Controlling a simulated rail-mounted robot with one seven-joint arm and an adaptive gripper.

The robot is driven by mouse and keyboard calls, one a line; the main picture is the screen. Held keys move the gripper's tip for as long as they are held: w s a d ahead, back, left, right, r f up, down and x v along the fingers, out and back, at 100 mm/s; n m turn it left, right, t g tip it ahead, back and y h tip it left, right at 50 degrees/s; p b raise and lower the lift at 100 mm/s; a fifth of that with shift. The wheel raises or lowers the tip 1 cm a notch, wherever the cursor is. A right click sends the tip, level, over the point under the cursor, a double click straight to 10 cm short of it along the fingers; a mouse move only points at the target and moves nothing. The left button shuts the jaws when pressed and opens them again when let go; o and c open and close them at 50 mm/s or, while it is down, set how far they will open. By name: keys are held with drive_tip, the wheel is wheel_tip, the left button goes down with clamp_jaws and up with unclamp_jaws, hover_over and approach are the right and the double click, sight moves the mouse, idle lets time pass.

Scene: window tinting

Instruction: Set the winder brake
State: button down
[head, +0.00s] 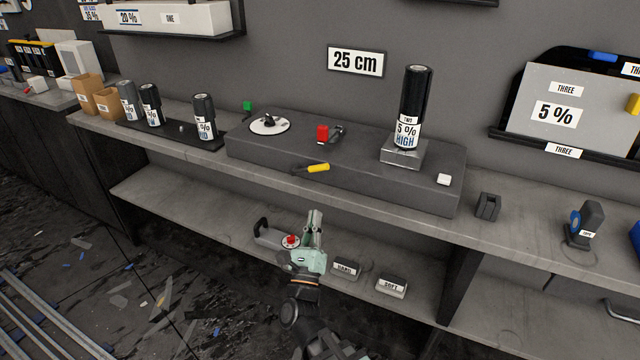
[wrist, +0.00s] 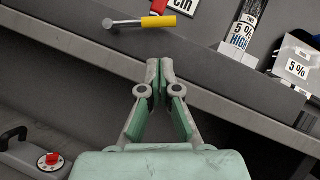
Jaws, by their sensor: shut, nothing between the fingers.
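The winder is a long dark grey block (head: 300,165) on the bench. On its front is a lever with a yellow handle (head: 318,168), which lies roughly level. The lever also shows in the wrist view (wrist: 158,22), with a metal rod running left to a round pivot. On top are a red block (head: 323,132) beside a dark bracket, a white dial (head: 269,124) with a black pointer, and an upright black roll marked 5 % HIGH (head: 414,95). My gripper (head: 315,213) is shut and empty, in front of and below the lever, apart from it. Its closed fingertips (wrist: 160,68) point toward the winder.
The lower shelf (head: 190,205) holds a grey case with a red knob (head: 270,236) and two labelled blocks (head: 390,286). Several rolls (head: 150,103) stand on a dark tray at left. Open space lies before the lever.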

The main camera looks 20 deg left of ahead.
sight(311, 169)
drive_tip(key=p+x, duration=0.1)
drive_tip(key=x, duration=0.9)
drive_tip(key=shift+p, duration=0.35)
